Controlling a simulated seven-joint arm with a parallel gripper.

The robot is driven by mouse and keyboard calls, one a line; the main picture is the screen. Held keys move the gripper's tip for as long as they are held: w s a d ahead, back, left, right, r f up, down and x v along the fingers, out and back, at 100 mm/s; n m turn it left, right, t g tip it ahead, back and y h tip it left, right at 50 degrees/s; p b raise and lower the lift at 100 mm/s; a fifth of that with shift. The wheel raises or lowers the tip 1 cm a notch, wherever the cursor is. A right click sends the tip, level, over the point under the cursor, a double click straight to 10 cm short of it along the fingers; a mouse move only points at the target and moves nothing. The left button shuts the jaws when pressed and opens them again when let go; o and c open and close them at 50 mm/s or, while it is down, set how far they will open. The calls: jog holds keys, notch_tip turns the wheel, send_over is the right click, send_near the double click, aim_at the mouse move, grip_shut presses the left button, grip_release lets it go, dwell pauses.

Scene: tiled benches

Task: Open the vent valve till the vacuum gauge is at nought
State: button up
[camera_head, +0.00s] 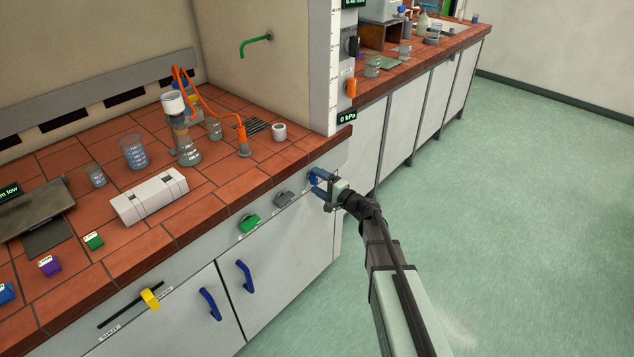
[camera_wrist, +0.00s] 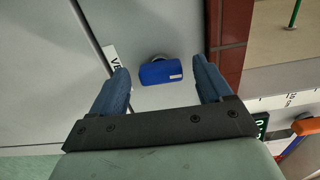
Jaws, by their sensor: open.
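A blue valve knob (camera_wrist: 160,73) is on the grey bench front, beside a white label whose visible letters read "VE". In the wrist view my gripper (camera_wrist: 160,66) is open, with one blue finger on each side of the knob and a visible gap to both. In the head view my gripper (camera_head: 321,184) is at the bench front's right end and partly hides the blue knob (camera_head: 312,178). A tall white scale (camera_head: 338,75) at the partition's end carries a dark "0 kPa" display (camera_head: 347,117), an orange piece (camera_head: 351,88) and a black piece (camera_head: 353,46).
A grey knob (camera_head: 284,199) and a green knob (camera_head: 250,223) are left of the blue one on the same front. A yellow slider (camera_head: 150,298) is lower left. Glassware and a flask (camera_head: 185,145) with orange tubing stand on the tiled bench. Open floor lies to the right.

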jog(key=v, duration=1.3)
jog(key=s+d+f+n+g+h, duration=0.3)
jog(key=s+f+n+g+h, duration=0.45)
jog(key=s+f+g, duration=1.2)
jog(key=s+f+h, duration=0.1)
jog(key=s+f, duration=0.4)
jog(key=s, duration=0.5)
jog(key=s+f+n+h, duration=0.1)
jog(key=s+f+h, duration=0.1)
jog(key=s+f, duration=0.4)
jog(key=s+f+n+h, duration=0.1)
jog(key=s+f, duration=0.4)
jog(key=s, duration=0.9)
jog(key=shift+s+a+f+h, duration=0.3)
jog(key=shift+s+f+h, duration=0.05)
jog(key=shift+h, duration=0.3)
